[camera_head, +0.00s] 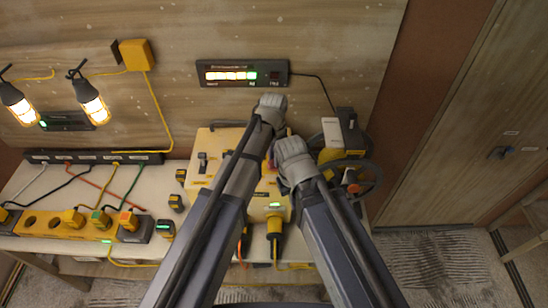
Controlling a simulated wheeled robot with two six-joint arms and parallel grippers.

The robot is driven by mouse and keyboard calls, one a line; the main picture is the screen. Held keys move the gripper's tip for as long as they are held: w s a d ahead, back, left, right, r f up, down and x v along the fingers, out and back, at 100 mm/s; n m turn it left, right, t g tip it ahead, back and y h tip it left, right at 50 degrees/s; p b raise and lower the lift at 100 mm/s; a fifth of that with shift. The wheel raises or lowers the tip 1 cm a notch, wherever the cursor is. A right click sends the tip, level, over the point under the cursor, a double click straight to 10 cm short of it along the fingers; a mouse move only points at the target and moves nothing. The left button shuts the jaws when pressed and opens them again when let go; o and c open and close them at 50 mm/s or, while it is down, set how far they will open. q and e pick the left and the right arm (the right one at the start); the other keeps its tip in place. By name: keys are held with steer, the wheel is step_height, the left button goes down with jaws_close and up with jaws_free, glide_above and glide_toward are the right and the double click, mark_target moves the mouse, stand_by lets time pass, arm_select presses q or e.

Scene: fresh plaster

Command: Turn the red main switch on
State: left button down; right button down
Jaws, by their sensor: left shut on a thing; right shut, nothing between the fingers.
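A yellow control box (212,145) with black switches stands on the bench against the wall, partly covered by my arms. A small patch of red (268,165) shows on it between my arms; the rest of the red main switch is hidden. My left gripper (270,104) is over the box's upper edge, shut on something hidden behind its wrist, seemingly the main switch. My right gripper (294,158) is shut and empty, just below and right of the left one, over the box's right part. A green light (275,204) glows at the box's lower front.
A lit display (242,73) is on the wall above. Two lit lamps (92,104) hang at left. A yellow socket strip (45,224), plugs and cables cover the bench's left. A black handwheel (372,180) stands close right of my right gripper.

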arm_select(q)
steer(key=c, duration=0.8)
jaws_free()
steer(key=shift+r, duration=0.1)
step_height(320, 180, up, 8)
steer(key=p, duration=0.8)
steer(key=shift+f, duration=0.2)
steer(key=s+a+n, duration=0.5)
steer(key=s+a, duration=0.1)
steer(key=a, duration=0.2)
steer(key=s+a+n, duration=0.4)
steer(key=s+a, duration=0.1)
steer(key=a, duration=0.4)
steer(key=s+d+f+m+b, duration=0.1)
steer(key=s+d+f+b, duration=0.1)
steer(key=f+b, duration=0.5)
steer(key=s+d+f+m+b, duration=0.1)
steer(key=s+d+f+b, duration=0.1)
steer(key=d+f+b, duration=0.3)
steer(key=s+d+f+m+y+b, duration=0.1)
steer(key=d+f+b, duration=0.3)
steer(key=f+b, duration=0.7)
steer(key=shift+s+f+m+b, duration=0.25)
steer(key=shift+s+m+b, duration=0.05)
steer(key=shift+s+b, duration=0.1)
